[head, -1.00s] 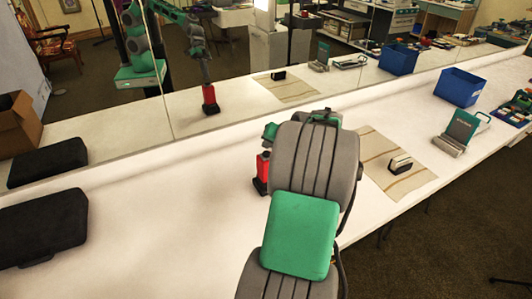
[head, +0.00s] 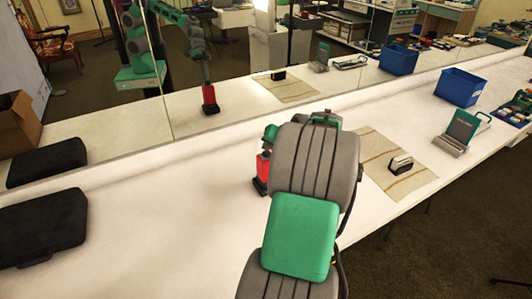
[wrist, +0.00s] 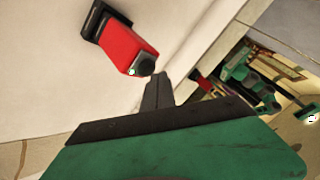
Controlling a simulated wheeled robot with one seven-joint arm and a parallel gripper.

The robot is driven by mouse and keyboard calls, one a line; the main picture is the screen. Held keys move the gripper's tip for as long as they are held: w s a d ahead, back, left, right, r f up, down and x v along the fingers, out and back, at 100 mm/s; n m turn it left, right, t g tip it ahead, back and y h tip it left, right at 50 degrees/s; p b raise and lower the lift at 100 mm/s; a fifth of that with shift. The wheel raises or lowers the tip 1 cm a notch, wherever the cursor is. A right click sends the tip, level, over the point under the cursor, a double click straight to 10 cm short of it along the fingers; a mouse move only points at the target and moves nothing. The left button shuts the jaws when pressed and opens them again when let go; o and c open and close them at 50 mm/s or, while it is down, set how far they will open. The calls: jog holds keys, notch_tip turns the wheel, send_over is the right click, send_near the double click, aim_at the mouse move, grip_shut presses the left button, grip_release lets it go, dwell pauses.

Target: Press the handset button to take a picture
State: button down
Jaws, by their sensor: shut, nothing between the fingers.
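The red handset (head: 263,168) stands upright on the white table on a black base, left of my arm and partly hidden by it. In the wrist view the handset (wrist: 126,45) shows its red body, a dark round button (wrist: 145,67) on its top end and a small green light beside it. My gripper (wrist: 158,78) is shut and empty, its dark fingertips close beside the button; I cannot tell whether they touch. In the head view my arm hides the gripper, but the mirror shows it above the handset's reflection.
A mirror (head: 300,70) runs along the table's back. A black case (head: 40,227) lies at left. At right are a striped mat (head: 415,182) with a small dark-and-pale block (head: 400,164), a green-and-silver device (head: 463,128) and a blue bin (head: 460,87). The table between case and arm is clear.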

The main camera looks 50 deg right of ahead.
aim_at(268, 154)
jog(key=shift+f+b, duration=0.3)
jog(key=shift+f, duration=0.15)
jog(key=shift+r, duration=0.1)
dwell(0.5)
jog(key=shift+r+p, duration=0.5)
jog(key=shift+r, duration=0.3)
notch_tip(268, 154, up, 5)
jog(key=p, duration=0.3)
dwell(0.5)
